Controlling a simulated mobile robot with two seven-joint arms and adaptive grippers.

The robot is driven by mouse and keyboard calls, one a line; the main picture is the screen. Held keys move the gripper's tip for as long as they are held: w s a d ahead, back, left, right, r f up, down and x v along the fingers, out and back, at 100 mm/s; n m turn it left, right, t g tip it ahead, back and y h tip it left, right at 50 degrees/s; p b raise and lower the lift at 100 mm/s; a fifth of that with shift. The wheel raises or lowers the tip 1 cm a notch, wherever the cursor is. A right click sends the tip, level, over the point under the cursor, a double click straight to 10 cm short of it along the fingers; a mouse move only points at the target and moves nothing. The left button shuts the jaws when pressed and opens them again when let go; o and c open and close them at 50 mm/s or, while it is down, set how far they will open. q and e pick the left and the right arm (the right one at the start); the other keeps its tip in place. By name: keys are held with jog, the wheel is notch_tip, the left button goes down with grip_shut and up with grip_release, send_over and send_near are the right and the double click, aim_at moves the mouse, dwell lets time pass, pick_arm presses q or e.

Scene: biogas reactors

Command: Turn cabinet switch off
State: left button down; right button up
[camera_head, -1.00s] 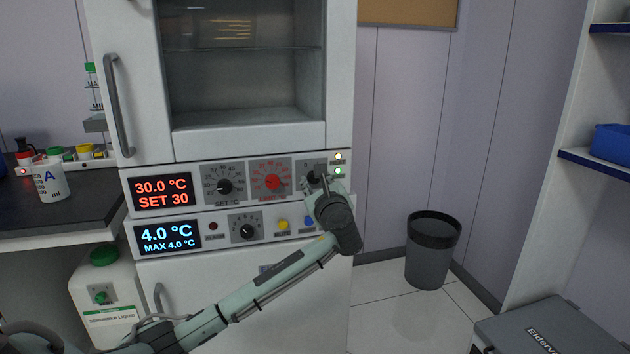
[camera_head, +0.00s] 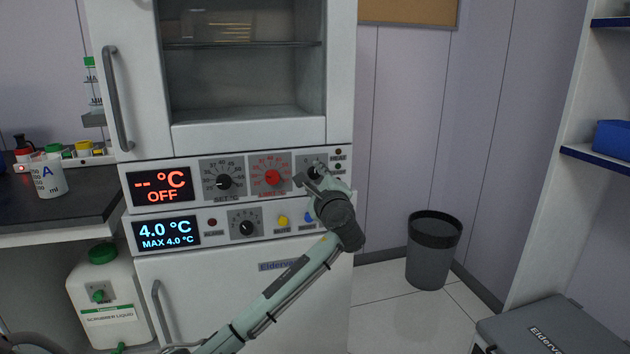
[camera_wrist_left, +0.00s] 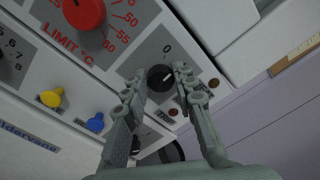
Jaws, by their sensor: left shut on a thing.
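The cabinet switch is a small black knob with a white pointer line, near the right end of the upper control panel (camera_head: 137,180). In the left wrist view the knob (camera_wrist_left: 161,78) sits between my fingers, its line slanting toward the upper right. A 0 is printed above it. My left gripper (camera_wrist_left: 158,76) is shut on this knob, one finger on each side. In the head view the gripper (camera_head: 313,180) partly hides the switch. The upper display (camera_head: 160,187) reads "-- °C OFF" in red. My right gripper is not in view.
The red limit dial (camera_head: 271,178) and black dial (camera_head: 223,182) are left of the switch. Below, the lower display (camera_head: 167,234) reads 4.0 °C, beside a yellow button (camera_head: 283,222). A grey bin (camera_head: 433,255) stands on the floor to the right.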

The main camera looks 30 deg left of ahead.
pick_arm(q)
jog(key=n+b, duration=0.1)
jog(key=n, duration=0.1)
jog(key=n+b, duration=0.1)
jog(key=n, duration=0.1)
jog(key=shift+f+n, duration=0.2)
jog(key=shift+n, duration=0.1)
jog(key=shift+r+n+b, duration=0.1)
jog(key=shift+n+b, duration=0.3)
jog(key=shift+n, duration=0.2)
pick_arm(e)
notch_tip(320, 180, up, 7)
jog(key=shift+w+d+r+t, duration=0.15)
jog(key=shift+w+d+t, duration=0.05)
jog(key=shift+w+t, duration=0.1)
pick_arm(q)
jog(key=c, duration=1.2)
grip_release()
jog(key=shift+s+d, duration=0.15)
jog(key=shift+d, duration=0.05)
jog(key=v, duration=1.1)
jog(key=shift+d, duration=0.3)
jog(key=shift+s, duration=0.1)
